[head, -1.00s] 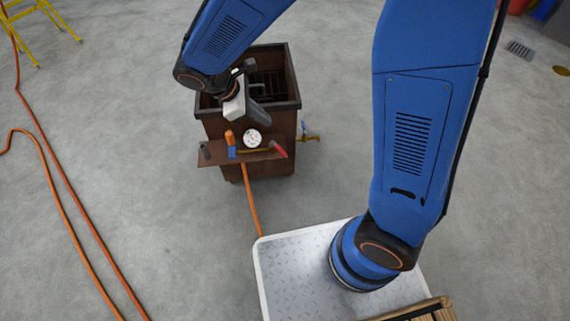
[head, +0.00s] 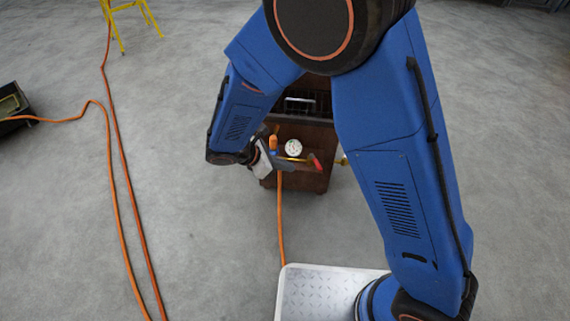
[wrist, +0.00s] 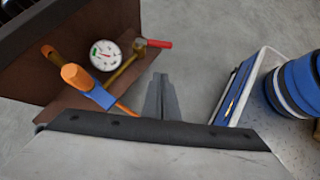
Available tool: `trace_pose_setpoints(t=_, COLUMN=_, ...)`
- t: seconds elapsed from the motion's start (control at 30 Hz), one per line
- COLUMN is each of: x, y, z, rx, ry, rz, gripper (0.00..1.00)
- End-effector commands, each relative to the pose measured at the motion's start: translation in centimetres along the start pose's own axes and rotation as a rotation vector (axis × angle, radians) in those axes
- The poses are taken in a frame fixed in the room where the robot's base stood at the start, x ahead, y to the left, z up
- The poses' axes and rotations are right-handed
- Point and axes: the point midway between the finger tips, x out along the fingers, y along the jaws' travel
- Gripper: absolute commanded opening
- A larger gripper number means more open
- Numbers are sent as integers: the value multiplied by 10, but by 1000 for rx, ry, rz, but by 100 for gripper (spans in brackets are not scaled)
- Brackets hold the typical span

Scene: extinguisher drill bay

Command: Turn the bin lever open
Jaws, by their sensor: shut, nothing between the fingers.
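A brown metal bin (head: 294,180) stands on the floor, partly hidden behind my arm. Its front shelf (wrist: 75,101) carries a round white gauge (wrist: 105,55), a brass pipe (wrist: 122,71) and an orange-capped fitting with a blue piece (wrist: 103,96). A red-handled lever (wrist: 159,44) sticks out at the right end of the brass pipe; it also shows in the head view (head: 316,162). My gripper (wrist: 160,82) is shut and empty, in front of the shelf. In the wrist view its fingertips lie just below the red handle, apart from it in the picture.
An orange hose (head: 281,225) runs from the bin toward my base, and longer orange hoses (head: 117,170) lie on the left. A yellow stand (head: 130,20) is at the far left, and a dark box (head: 13,105) at the left edge.

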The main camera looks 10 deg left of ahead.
Motion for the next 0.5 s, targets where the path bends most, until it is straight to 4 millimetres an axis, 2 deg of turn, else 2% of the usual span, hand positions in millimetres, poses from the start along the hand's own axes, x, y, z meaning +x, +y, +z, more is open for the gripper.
trace_pose_setpoints(t=0.03, x=10, y=-1, z=0, rx=0, ry=0, rz=-3, gripper=0)
trace_pose_setpoints(t=0.33, x=62, y=-1, z=1, rx=0, ry=0, rz=-4, gripper=0)
trace_pose_setpoints(t=0.5, x=78, y=-1, z=18, rx=2, ry=1, rz=-2, gripper=0)
